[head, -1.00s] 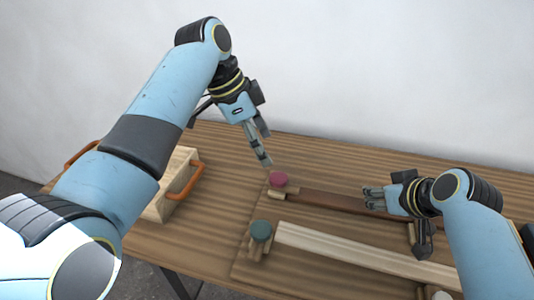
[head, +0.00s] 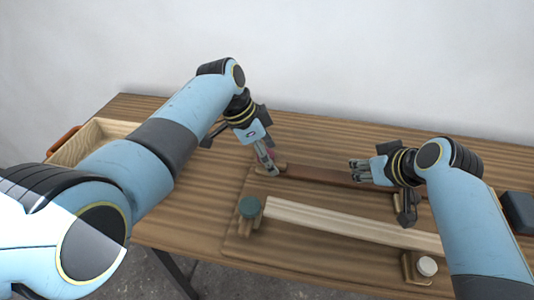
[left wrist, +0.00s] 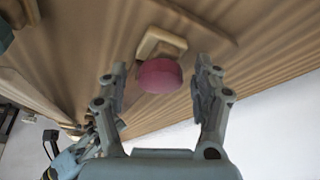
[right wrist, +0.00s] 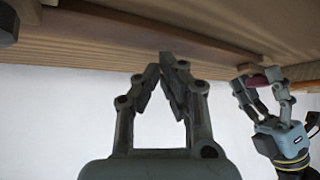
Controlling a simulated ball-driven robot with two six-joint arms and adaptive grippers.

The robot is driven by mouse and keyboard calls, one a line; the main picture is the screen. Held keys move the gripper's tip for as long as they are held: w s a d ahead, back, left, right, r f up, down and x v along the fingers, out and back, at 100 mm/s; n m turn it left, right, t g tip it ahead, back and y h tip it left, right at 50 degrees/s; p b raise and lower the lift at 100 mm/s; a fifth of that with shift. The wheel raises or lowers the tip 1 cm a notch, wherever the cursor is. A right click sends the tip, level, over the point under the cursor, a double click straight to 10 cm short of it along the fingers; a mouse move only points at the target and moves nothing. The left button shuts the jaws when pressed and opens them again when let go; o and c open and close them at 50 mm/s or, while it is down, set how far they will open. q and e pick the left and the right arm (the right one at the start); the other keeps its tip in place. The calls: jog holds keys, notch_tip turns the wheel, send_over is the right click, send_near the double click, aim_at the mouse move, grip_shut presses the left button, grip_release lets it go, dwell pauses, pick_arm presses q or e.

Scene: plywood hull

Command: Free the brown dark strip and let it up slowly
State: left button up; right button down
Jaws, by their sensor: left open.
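The brown dark strip (head: 325,176) lies along the far side of the wooden base board and bows slightly in the right wrist view (right wrist: 215,45). At its left end is a clamp with a dark red knob (left wrist: 160,76), mostly hidden by my left gripper in the head view. My left gripper (head: 270,170) points down at the knob. In the left wrist view its open fingers stand on either side of the knob, apart from it. My right gripper (right wrist: 162,68) has its fingertips together at the strip's middle; whether they touch it is unclear.
An open wooden box (head: 85,143) with orange handles stands at the table's left. A dark block (head: 518,212) sits at right.

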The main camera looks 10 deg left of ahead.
pick_arm(q)
jog(key=c, duration=1.2)
pick_arm(e)
jog(key=shift+f, duration=0.2)
